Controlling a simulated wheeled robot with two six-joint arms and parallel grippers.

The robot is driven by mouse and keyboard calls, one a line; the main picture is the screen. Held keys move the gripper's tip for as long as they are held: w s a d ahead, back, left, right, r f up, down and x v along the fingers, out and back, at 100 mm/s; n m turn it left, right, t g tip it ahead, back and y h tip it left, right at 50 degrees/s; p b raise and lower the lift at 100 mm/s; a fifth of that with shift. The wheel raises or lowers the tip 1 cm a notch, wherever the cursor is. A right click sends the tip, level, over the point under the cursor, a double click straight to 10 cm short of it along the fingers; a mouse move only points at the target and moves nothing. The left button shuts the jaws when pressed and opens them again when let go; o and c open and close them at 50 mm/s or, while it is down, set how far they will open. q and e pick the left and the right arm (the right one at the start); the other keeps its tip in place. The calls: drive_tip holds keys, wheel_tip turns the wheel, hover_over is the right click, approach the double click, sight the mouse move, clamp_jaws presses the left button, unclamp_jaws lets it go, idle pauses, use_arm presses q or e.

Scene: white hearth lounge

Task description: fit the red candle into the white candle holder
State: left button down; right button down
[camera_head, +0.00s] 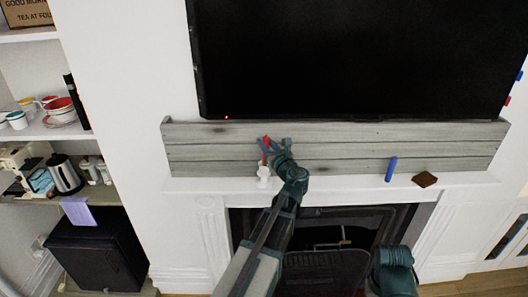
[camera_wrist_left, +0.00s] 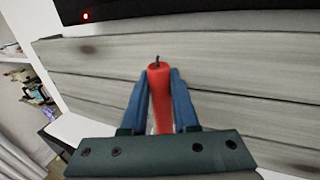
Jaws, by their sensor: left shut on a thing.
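The red candle (camera_head: 265,144) is between the fingers of my left gripper (camera_head: 270,146), above the mantel shelf. In the left wrist view the red candle (camera_wrist_left: 160,98) stands between the two blue fingers of the left gripper (camera_wrist_left: 160,80), its dark wick up. The white candle holder (camera_head: 263,173) stands on the mantel, just below the candle in the head view. The fingers hide the candle's lower end, so I cannot tell whether it touches the holder or sits in it. My right gripper is not in view.
A blue cylinder (camera_head: 391,168) and a brown block (camera_head: 425,179) are on the mantel (camera_head: 340,186) to the right. Grey planks (camera_head: 420,145) back the shelf, under a large black television (camera_head: 350,55). The mantel between the holder and blue cylinder is clear.

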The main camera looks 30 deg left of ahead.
use_arm(q)
drive_tip(key=shift+a, duration=0.1)
drive_tip(key=shift+w+a, duration=0.25)
drive_tip(key=shift+a, duration=0.05)
wheel_tip(320, 180, down, 3)
drive_tip(key=b, duration=0.3)
drive_tip(key=shift+f, duration=0.1)
drive_tip(key=shift+s+f+b, duration=0.1)
drive_tip(key=shift+f+b, duration=0.1)
drive_tip(key=shift+b, duration=0.3)
drive_tip(key=c, duration=1.1)
unclamp_jaws()
drive_tip(key=shift+a, duration=0.1)
drive_tip(key=shift+o, duration=0.8)
drive_tip(key=shift+w+a+f, duration=0.1)
drive_tip(key=shift+w+a, duration=0.05)
drive_tip(key=shift+w, duration=0.1)
drive_tip(key=shift+s, duration=0.1)
